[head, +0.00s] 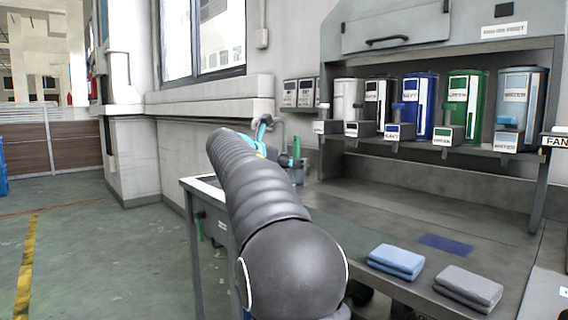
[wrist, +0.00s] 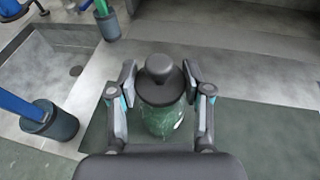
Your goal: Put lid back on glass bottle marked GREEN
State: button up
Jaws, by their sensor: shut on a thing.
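In the wrist view a dark grey lid (wrist: 160,88) with a round knob sits between the fingertips of my gripper (wrist: 160,78). The fingers are shut on the lid from both sides. Directly below the lid is a green glass bottle (wrist: 163,122), upright on the counter. I cannot tell whether the lid is seated on the bottle or slightly above it. No marking on the bottle can be read. In the head view my arm hides the bottle and lid.
Labelled tanks, including a green one (head: 465,100), line the rack. Blue (head: 396,260) and grey (head: 468,287) folded cloths lie on the counter.

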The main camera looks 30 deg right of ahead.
jog(key=shift+p, duration=0.4)
dwell(0.4)
jog(key=o, duration=1)
jog(key=o, duration=0.4)
jog(key=shift+r, duration=3.45)
